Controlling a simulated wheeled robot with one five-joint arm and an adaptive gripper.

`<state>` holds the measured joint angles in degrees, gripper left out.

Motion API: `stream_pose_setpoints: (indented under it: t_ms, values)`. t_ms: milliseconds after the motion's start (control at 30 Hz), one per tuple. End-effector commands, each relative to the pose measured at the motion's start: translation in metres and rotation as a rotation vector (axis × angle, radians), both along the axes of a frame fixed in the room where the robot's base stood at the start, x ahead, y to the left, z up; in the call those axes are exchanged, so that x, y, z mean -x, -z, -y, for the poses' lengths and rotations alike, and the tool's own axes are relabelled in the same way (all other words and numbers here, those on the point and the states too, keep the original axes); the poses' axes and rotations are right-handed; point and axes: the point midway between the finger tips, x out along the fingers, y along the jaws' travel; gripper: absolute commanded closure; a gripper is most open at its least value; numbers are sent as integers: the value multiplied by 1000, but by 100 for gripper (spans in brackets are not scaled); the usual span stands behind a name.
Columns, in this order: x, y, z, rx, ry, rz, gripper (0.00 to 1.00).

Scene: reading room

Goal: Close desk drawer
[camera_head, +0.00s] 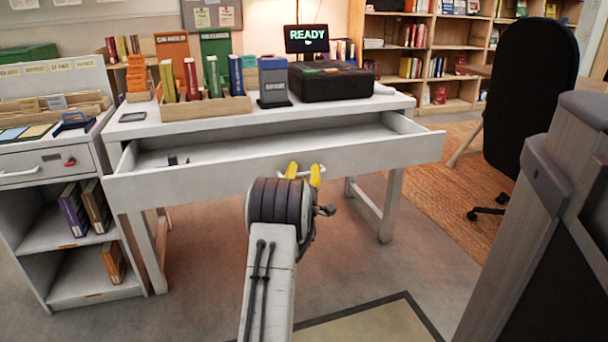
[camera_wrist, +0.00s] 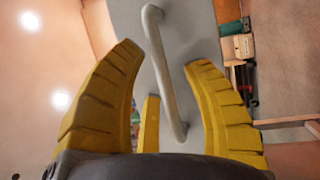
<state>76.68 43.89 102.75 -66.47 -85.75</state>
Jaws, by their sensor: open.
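The desk drawer (camera_head: 220,179) is pulled open below the white desktop. A small dark item (camera_head: 174,159) lies inside it toward the left. My gripper (camera_head: 303,171) is at the drawer front, right of its middle, by the handle (camera_head: 320,171). In the wrist view, my yellow fingers (camera_wrist: 165,72) are spread apart. The pale bar handle (camera_wrist: 165,75) passes through the gap between them. I cannot tell whether any finger touches the handle. My wrist and arm hide part of the floor below the drawer front.
The desk (camera_head: 150,126) carries a wooden book organizer (camera_head: 205,108), a black case (camera_head: 330,83) and a small screen (camera_head: 306,39). A shelf cabinet (camera_head: 70,240) stands at left. A black chair (camera_head: 530,90) stands at right. Floor beneath the drawer front is mostly clear.

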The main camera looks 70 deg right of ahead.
Motion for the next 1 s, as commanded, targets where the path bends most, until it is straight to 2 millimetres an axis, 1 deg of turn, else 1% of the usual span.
stream_pose_setpoints:
  t_ms: [200,233,700,767,1000]
  values:
    - [0,0,0,-1,0,0,55]
    - [0,0,0,-1,0,0,53]
    - [0,0,0,-1,0,0,95]
    - [0,0,0,-1,0,0,100]
    - [0,1,0,-1,0,1,100]
